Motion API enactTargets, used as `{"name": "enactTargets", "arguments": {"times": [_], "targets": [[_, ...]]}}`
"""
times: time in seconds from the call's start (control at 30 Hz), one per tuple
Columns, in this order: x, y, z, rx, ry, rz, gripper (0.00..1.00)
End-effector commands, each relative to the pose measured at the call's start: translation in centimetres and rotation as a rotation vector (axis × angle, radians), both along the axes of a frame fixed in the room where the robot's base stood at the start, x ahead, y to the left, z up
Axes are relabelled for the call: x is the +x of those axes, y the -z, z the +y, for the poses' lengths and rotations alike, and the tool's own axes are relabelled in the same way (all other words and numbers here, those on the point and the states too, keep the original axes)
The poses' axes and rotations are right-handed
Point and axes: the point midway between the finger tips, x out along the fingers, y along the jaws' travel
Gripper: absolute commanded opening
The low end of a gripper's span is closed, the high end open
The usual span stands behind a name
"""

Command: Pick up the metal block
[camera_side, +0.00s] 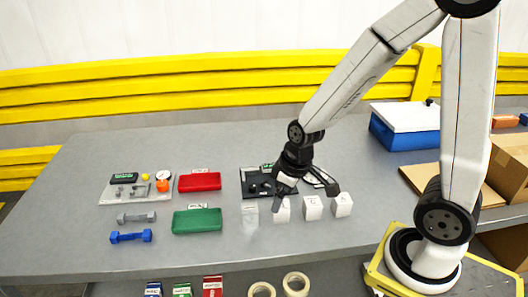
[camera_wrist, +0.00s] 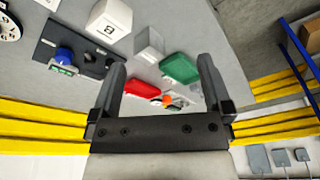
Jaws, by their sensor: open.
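The metal block is most likely the plain grey cube (camera_side: 250,217) at the left end of a row of blocks on the grey table. It also shows in the wrist view (camera_wrist: 149,43), beyond the fingertips and between their lines. My gripper (camera_side: 306,194) is open, with its fingers spread and nothing visible between them. In the side view it hangs over the row, to the right of the grey cube and apart from it. In the wrist view my gripper (camera_wrist: 162,66) shows both fingers.
Several white lettered cubes (camera_side: 313,208) stand right of the grey cube. A green tray (camera_side: 197,220) and a red tray (camera_side: 200,182) lie to its left. A dark panel (camera_side: 256,183) lies behind the row. A blue box (camera_side: 395,133) stands at the back right.

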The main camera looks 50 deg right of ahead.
Motion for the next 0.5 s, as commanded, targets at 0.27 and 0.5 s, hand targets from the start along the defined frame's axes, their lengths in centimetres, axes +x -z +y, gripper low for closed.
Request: {"name": "enactTargets", "arguments": {"times": [0.27, 0.5], "targets": [[2.5, 1.4, -0.5, 0.033, -0.167, -0.013, 1.0], [4.8, 2.6, -1.1, 0.055, -0.313, -0.053, 1.0]]}}
